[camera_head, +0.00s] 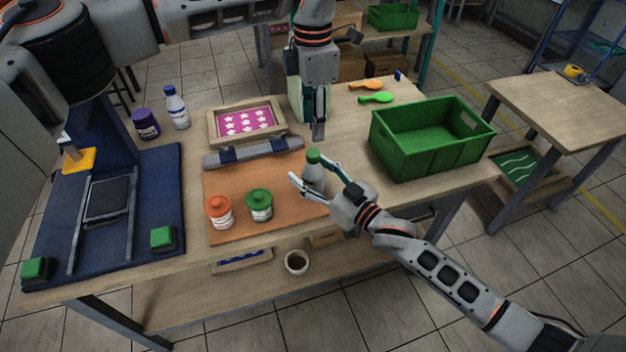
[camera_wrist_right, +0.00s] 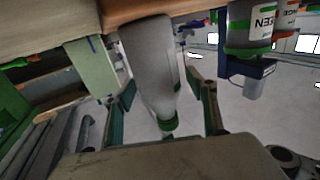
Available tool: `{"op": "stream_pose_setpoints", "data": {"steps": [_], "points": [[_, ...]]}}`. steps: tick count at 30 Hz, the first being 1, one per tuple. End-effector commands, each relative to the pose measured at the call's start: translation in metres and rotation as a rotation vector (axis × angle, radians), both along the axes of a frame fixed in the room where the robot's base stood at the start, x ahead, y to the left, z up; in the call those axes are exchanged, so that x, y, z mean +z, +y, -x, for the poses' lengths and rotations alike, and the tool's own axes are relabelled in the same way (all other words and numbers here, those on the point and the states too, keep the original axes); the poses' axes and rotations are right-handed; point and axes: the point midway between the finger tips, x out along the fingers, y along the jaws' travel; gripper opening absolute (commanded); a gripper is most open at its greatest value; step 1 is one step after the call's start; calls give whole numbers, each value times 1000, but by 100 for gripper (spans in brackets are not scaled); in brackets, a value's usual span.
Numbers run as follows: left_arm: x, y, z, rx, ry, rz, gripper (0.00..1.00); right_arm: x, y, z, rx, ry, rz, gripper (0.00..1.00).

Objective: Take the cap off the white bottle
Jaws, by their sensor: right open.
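A white bottle with a green cap (camera_head: 314,170) stands on the orange-brown mat (camera_head: 285,226) near its right edge. My right gripper (camera_head: 309,168) is open around this bottle, one finger on each side. In the right wrist view, the bottle (camera_wrist_right: 150,65) and its green cap (camera_wrist_right: 168,125) appear upside down between the open fingers (camera_wrist_right: 163,102), with gaps visible on both sides. My left gripper (camera_head: 319,132) points down just behind the bottle, above the table; its finger opening is unclear. Another white bottle, with a blue cap (camera_head: 177,108), stands at the back left.
Orange-lidded (camera_head: 219,211) and green-lidded (camera_head: 259,205) jars stand left of the bottle on the mat. A grey bar (camera_head: 253,152) and a star-patterned frame (camera_head: 245,123) lie behind. A green crate (camera_head: 430,138) is at right, a blue press (camera_head: 110,215) at left.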

Motion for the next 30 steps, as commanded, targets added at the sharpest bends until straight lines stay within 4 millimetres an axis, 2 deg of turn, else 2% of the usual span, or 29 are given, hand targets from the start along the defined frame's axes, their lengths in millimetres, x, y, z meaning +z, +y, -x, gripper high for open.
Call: {"op": "stream_pose_setpoints", "data": {"steps": [3, 4, 10, 14, 19, 30], "points": [[0, 0, 0, 0, 0, 0, 36, 0, 0, 0, 0, 0, 0, 57], [0, 0, 0, 0, 0, 0, 36, 0, 0, 0, 0, 0, 0, 51], [0, 0, 0, 0, 0, 0, 36, 0, 0, 0, 0, 0, 0, 0], [0, 0, 0, -8, 0, 0, 36, 0, 0, 0, 0, 1, 1, 0], [0, 0, 0, -125, 1, 0, 36, 0, 0, 0, 0, 1, 1, 0], [0, 0, 0, -765, 0, -2, 36, -1, 0, 0, 0, 1, 1, 0]]}}
